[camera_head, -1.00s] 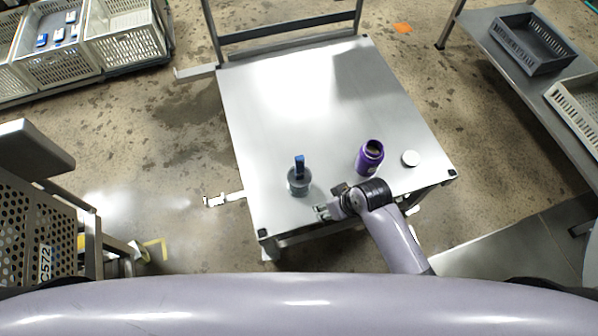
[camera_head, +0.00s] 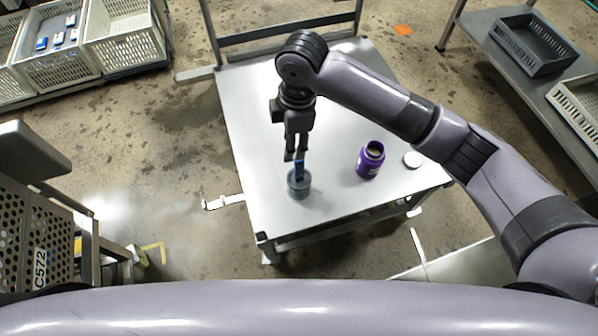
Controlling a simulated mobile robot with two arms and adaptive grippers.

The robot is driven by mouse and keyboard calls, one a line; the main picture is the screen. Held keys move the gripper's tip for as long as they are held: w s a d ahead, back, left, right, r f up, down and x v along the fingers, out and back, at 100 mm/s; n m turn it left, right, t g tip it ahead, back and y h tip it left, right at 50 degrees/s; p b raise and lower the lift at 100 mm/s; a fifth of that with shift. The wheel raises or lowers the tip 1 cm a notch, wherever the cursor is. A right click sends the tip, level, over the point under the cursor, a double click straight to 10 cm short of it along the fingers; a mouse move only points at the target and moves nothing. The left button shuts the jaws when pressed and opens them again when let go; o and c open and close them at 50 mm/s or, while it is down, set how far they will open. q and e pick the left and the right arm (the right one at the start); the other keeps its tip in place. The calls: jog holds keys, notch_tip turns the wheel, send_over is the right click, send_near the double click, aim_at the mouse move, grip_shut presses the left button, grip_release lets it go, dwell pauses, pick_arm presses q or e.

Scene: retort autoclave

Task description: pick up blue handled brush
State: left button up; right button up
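The blue handled brush (camera_head: 299,170) stands upright in a small grey cup (camera_head: 299,187) near the front left of the metal cart top. Only its blue handle shows above the rim; the lower end is hidden in the cup. My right gripper (camera_head: 295,157) points down from above, with its fingers at the top of the blue handle. The fingers overlap the handle in this view, and I cannot tell whether they are closed on it. My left gripper is not in view.
An open purple jar (camera_head: 370,159) and a round white lid (camera_head: 413,159) stand on the cart top (camera_head: 250,130) right of the cup. A grey crate (camera_head: 533,45) sits on a shelf at the right. Pale crates (camera_head: 124,38) stand at the upper left.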

aim_at(299, 170)
jog(key=shift+n+h, duration=0.4)
jog(key=shift+h, duration=0.1)
jog(key=f, duration=0.5)
jog(key=w+d+f, duration=0.1)
jog(key=f, duration=0.9)
jog(key=shift+w+d+f+b, duration=0.3)
jog(key=shift+f+b, duration=0.1)
jog(key=shift+c, duration=0.3)
grip_shut()
